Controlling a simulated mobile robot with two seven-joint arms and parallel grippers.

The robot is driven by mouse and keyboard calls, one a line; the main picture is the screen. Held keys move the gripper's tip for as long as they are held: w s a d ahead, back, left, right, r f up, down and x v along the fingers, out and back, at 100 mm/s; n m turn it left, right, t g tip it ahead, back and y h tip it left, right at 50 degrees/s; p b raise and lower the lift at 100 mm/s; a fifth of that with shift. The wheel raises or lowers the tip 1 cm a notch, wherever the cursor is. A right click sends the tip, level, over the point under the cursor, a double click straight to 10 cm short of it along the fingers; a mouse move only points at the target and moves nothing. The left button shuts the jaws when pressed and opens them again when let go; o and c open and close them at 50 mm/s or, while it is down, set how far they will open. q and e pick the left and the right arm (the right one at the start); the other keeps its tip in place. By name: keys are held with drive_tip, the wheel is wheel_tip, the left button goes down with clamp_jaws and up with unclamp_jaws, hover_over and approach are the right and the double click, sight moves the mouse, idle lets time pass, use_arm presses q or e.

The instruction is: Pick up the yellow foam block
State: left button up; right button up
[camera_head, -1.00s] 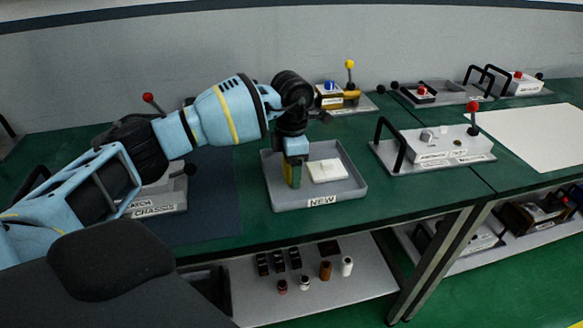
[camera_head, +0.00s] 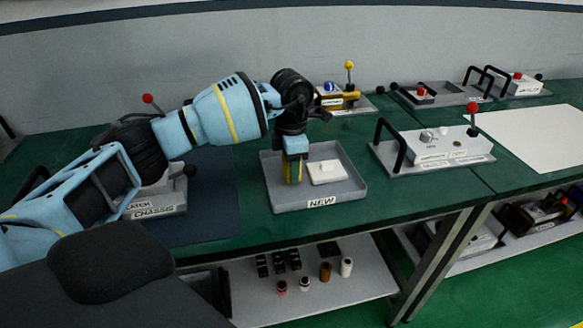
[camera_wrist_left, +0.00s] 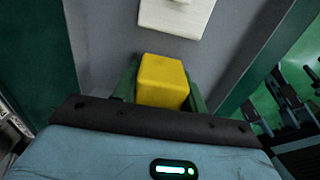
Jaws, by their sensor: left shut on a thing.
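The yellow foam block (camera_wrist_left: 162,81) sits between the two green fingers of my left gripper (camera_wrist_left: 163,92) in the left wrist view, and the fingers are shut on it. In the head view my left gripper (camera_head: 293,173) points down into the left part of the grey tray labelled NEW (camera_head: 349,193). Only a sliver of yellow shows there beside the fingers. I cannot tell whether the block touches the tray floor. My right gripper is not in view.
A white block (camera_head: 327,171) lies in the tray, right of my left gripper; it also shows in the left wrist view (camera_wrist_left: 176,16). A grey unit with a red-knobbed lever (camera_head: 440,145) stands to the right. A chassis (camera_head: 160,198) is at left. A lower shelf (camera_head: 340,290) holds small parts.

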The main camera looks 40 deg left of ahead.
use_arm(q)
drive_tip(key=r, duration=0.2)
drive_tip(key=shift+s+d+r, duration=0.1)
drive_tip(key=shift+s+r, duration=0.2)
drive_tip(key=shift+r, duration=0.1)
drive_tip(key=s+d, duration=0.1)
drive_tip(key=s, duration=0.3)
drive_tip(key=s+d, duration=0.1)
drive_tip(key=s, duration=0.3)
drive_tip(key=s+d+r, duration=0.1)
drive_tip(key=s+d, duration=0.1)
drive_tip(key=s, duration=0.2)
drive_tip(key=shift+s+d+r, duration=0.1)
drive_tip(key=shift+s, duration=0.3)
drive_tip(key=shift+s+d+r+b, duration=0.1)
drive_tip(key=shift+s+d+b, duration=0.05)
drive_tip(key=shift+s, duration=0.3)
drive_tip(key=shift+s+d+r+b, duration=0.1)
drive_tip(key=shift+s+d+b, duration=0.05)
drive_tip(key=shift+s, duration=0.3)
